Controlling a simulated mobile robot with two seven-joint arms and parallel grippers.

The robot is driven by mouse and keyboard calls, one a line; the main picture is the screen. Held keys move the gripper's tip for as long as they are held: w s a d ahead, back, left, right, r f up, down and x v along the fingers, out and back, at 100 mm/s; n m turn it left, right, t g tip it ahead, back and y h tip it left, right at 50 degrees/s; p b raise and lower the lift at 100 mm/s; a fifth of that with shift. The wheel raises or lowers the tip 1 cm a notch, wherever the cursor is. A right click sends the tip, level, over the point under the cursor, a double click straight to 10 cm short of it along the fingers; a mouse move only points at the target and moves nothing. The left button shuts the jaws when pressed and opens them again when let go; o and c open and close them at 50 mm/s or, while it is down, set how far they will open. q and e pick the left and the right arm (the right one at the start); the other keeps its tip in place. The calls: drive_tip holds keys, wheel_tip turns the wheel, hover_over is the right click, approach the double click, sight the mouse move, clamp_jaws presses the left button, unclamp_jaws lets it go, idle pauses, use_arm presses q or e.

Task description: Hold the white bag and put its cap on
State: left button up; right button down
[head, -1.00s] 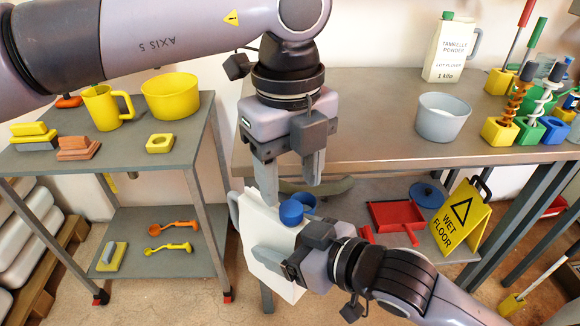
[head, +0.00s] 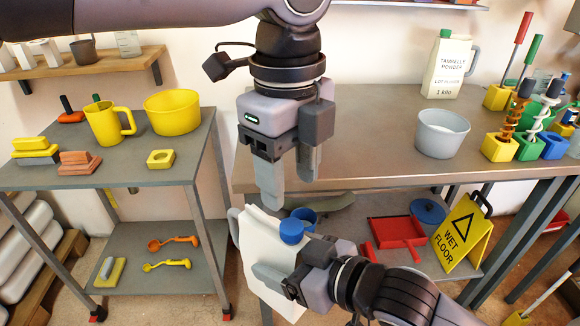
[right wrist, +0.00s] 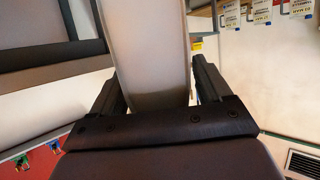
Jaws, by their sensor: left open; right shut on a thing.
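The white bag (head: 262,235) hangs in front of the steel table, with a grey handle at its left side. My right gripper (head: 272,276) is shut on the bag from the right. In the right wrist view the pale bag (right wrist: 155,60) is between the two fingers. The blue cap (head: 291,232) sits at the bag's upper right corner, apparently on its spout. The spout is hidden, so I cannot tell how firmly it sits. My left gripper (head: 288,190) is open and empty, pointing down just above the cap, apart from it.
A steel table (head: 360,150) holds a grey bowl (head: 442,135), a powder carton (head: 447,65) and several tool holders. A grey cart (head: 165,178) with yellow dishes stands left.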

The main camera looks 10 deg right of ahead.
sight(291, 226)
use_arm(q)
wheel_tip(291, 226, down, 8)
drive_tip(key=shift+r, duration=0.15)
idle(0.4)
clamp_jaws()
drive_tip(key=m, duration=0.3)
drive_tip(key=shift+o, duration=0.3)
unclamp_jaws()
